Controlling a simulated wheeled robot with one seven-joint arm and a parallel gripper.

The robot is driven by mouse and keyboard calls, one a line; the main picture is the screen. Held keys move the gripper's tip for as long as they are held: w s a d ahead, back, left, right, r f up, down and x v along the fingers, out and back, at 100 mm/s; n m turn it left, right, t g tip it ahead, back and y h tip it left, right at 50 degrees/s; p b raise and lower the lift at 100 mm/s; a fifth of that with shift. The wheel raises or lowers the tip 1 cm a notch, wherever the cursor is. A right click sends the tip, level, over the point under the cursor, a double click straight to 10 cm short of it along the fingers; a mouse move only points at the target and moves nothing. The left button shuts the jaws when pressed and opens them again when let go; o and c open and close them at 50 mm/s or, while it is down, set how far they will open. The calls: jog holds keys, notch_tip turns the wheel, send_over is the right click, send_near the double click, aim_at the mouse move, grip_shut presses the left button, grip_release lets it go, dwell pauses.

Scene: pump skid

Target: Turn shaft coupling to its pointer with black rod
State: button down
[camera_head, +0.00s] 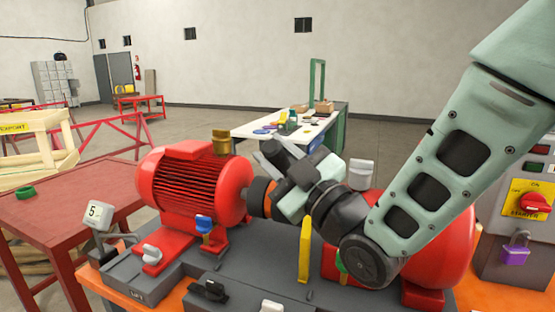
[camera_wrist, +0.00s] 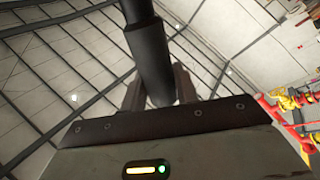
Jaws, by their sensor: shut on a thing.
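My gripper (camera_wrist: 158,92) is shut on the black rod (camera_wrist: 149,45), which runs up out of the top of the wrist view. In the head view my gripper (camera_head: 274,160) is tilted, just right of the red motor (camera_head: 190,183) and above the shaft line. The shaft coupling (camera_head: 262,194) shows as an orange and dark ring between the motor and my gripper, partly hidden by it. I cannot tell whether the rod touches the coupling. A yellow upright strip (camera_head: 305,250) stands in front of the shaft; I cannot tell whether it is the pointer.
A red pump body (camera_head: 445,240) stands behind my arm at the right. A control box (camera_head: 527,195) with a red switch and purple padlock is at the far right. A red table (camera_head: 60,215) is at left.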

jog(key=s+a+f+n+g+y+b, duration=0.1)
jog(key=s+f+n+y+b, duration=0.2)
jog(key=b, duration=0.9)
notch_tip(320, 180, down, 3)
jog(key=s+n, duration=0.1)
jog(key=n, duration=0.1)
jog(key=shift+s+a+f+n+g+b, duration=0.2)
jog(key=shift+s+a+n+g+b, duration=0.1)
jog(key=shift+s+a+b, duration=0.1)
jog(key=shift+r, duration=0.1)
dwell(0.3)
jog(key=s+a+r, duration=0.2)
jog(key=s+r, duration=0.1)
jog(key=s, duration=0.3)
jog(key=shift+r, duration=0.3)
dwell(1.1)
jog(key=shift+a, duration=0.1)
dwell(0.4)
